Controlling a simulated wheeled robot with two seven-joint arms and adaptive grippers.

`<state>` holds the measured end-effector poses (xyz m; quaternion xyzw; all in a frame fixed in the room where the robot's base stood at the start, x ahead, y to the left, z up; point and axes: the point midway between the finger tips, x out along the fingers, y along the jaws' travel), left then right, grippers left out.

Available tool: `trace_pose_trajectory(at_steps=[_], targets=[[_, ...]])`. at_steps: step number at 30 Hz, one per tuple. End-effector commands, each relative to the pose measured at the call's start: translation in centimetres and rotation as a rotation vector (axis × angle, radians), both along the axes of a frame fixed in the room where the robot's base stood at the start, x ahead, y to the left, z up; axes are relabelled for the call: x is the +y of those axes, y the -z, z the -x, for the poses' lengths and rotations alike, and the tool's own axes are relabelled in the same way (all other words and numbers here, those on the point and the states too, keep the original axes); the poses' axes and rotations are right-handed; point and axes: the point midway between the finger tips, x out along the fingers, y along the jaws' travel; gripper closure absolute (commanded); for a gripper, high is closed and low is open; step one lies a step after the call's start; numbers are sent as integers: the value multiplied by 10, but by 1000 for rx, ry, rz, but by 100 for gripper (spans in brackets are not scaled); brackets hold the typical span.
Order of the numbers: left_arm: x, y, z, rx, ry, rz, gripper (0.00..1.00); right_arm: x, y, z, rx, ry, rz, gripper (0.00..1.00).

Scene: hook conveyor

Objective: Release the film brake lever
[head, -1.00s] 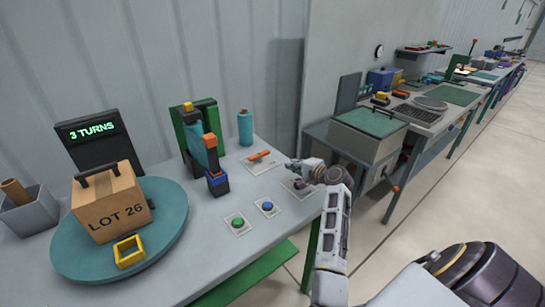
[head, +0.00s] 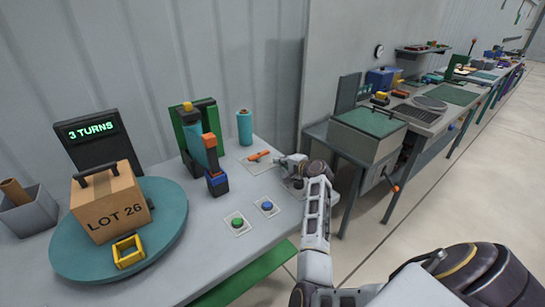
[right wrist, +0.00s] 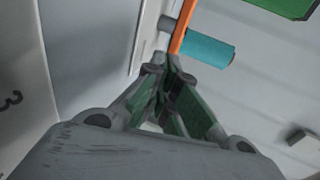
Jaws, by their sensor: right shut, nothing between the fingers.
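An orange lever (head: 258,156) lies on a pale plate on the near table, right of the wrapping post. It appears also as an orange bar in the right wrist view (right wrist: 182,26), just past my fingers. My right gripper (head: 277,160) is close to the lever's right end; contact cannot be told from the head view. In the right wrist view the gripper (right wrist: 167,72) is shut and empty, its tips a little short of the orange bar. My left gripper is not in view.
A teal roll (head: 245,128) stands behind the lever. A green button (head: 237,223) and a blue button (head: 267,206) are in front. The post (head: 200,150) stands left. A LOT 26 carton (head: 110,203) and a yellow frame (head: 128,251) sit on the turntable (head: 170,215).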

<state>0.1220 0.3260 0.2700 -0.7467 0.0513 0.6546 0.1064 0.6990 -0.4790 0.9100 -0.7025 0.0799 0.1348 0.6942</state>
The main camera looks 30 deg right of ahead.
Motion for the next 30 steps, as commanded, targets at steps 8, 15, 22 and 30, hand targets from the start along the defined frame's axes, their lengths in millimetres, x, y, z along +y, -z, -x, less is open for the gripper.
trace_pose_trajectory(at_steps=[8,15,22,30], targets=[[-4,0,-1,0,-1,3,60,2,5,-25,-2,-1,0,100],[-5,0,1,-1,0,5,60,3,6,-46,0,0,0,100],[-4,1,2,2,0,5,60,4,6,-58,-1,1,0,100],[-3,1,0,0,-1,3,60,4,6,-60,0,1,0,100]])
